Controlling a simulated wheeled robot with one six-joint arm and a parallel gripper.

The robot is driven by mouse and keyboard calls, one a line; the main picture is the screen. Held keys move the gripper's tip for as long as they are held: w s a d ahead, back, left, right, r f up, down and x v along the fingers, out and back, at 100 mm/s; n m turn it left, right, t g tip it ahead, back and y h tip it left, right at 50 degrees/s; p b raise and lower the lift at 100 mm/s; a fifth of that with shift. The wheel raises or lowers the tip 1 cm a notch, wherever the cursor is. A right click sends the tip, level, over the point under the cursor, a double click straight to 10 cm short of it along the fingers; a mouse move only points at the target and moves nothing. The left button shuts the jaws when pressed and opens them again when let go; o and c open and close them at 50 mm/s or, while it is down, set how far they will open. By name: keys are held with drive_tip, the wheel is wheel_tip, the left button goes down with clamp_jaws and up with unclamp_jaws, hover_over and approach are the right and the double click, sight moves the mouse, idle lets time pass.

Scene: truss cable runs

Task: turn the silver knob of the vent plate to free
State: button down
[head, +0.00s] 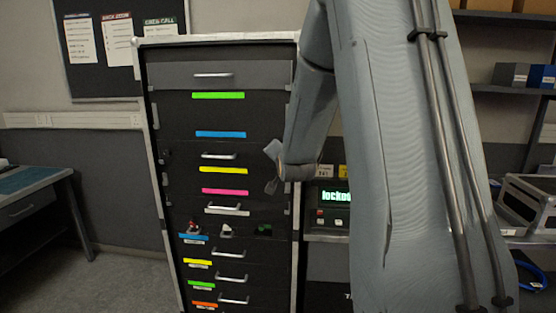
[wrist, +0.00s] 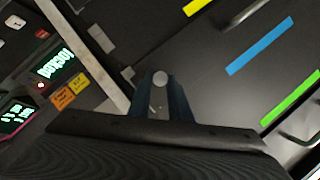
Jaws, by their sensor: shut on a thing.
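In the head view my gripper (head: 273,167) is at the right edge of the dark cabinet front, and the knob is hidden there. The dark plate (wrist: 205,85) around the knob is partly covered by my gripper, and I cannot make out vent slots.
The cabinet has several drawers with silver handles (head: 213,75) and coloured strips (head: 218,95). Small switches (head: 226,230) sit lower on its front. A desk (head: 38,195) stands at the left. An open-framed box (head: 530,205) is at the right. Clear floor (head: 125,280) lies left of the cabinet.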

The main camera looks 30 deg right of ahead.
idle(0.5)
drive_tip(key=c, duration=1.6)
unclamp_jaws()
drive_tip(key=shift+b+v, duration=1.1)
drive_tip(key=shift+v, duration=2.8)
drive_tip(key=s+a+f+n+g+y, duration=0.3)
drive_tip(key=s+a+f+n+g, duration=0.35)
drive_tip(key=s+a+f, duration=0.4)
drive_tip(key=s+a+f+n+g, duration=0.2)
drive_tip(key=s+f, duration=0.1)
drive_tip(key=s, duration=0.2)
drive_tip(key=s+a+f+n+g+y, duration=0.1)
drive_tip(key=s+a+f+n+g, duration=0.1)
drive_tip(key=s+a+f, duration=0.1)
drive_tip(key=s+a+f+n+g, duration=0.2)
drive_tip(key=s+a+f, duration=0.1)
drive_tip(key=s, duration=0.3)
drive_tip(key=shift+s+a+f+n+y, duration=0.1)
drive_tip(key=shift+s+f+n+y, duration=0.15)
drive_tip(key=shift+s+f+y, duration=0.1)
